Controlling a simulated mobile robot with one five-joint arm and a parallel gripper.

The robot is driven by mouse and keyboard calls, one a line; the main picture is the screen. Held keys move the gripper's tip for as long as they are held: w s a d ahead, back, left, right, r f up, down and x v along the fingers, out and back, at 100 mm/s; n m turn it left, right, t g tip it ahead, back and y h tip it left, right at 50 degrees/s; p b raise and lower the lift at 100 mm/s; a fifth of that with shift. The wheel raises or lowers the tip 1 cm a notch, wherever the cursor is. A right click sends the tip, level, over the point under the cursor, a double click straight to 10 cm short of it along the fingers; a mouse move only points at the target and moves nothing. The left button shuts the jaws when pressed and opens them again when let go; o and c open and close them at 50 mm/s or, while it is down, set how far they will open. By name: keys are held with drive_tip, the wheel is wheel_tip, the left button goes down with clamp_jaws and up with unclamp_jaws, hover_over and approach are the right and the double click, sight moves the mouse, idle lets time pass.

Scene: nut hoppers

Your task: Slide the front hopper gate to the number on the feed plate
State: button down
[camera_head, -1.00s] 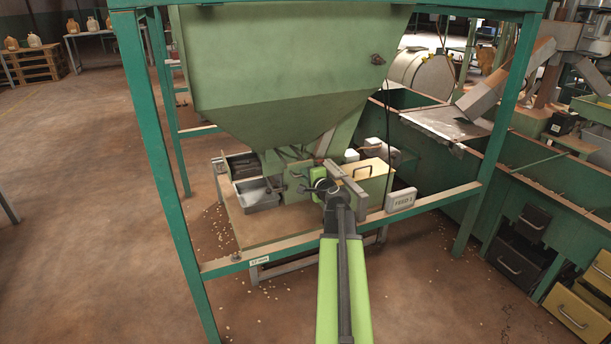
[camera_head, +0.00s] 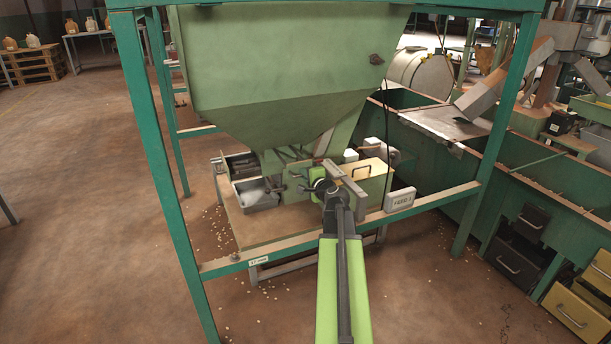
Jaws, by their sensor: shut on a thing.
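The front hopper (camera_head: 280,75) is a large green funnel in a teal frame. Its outlet and the gate parts sit low, above a table. A feed plate (camera_head: 399,200) reading "FEED" and a number, possibly 3, is fixed on the front rail at right. My gripper (camera_head: 318,186) is at the gate mechanism under the hopper, shut on a small part there, seemingly the gate handle. My own wrist hides most of it. The gate's scale and exact setting cannot be read.
A grey tray (camera_head: 255,195) sits left of the outlet and a box with a handle (camera_head: 372,176) sits right of it. The front rail (camera_head: 290,255) crosses below my arm. A long green trough (camera_head: 540,180) stands at right. The floor at left is open.

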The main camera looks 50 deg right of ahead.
drive_tip(key=shift+a, duration=0.25)
drive_tip(key=shift+f+v, duration=0.25)
drive_tip(key=shift+v, duration=0.95)
drive_tip(key=c, duration=1.5)
unclamp_jaws()
drive_tip(key=shift+c, duration=0.2)
drive_tip(key=shift+d, duration=0.1)
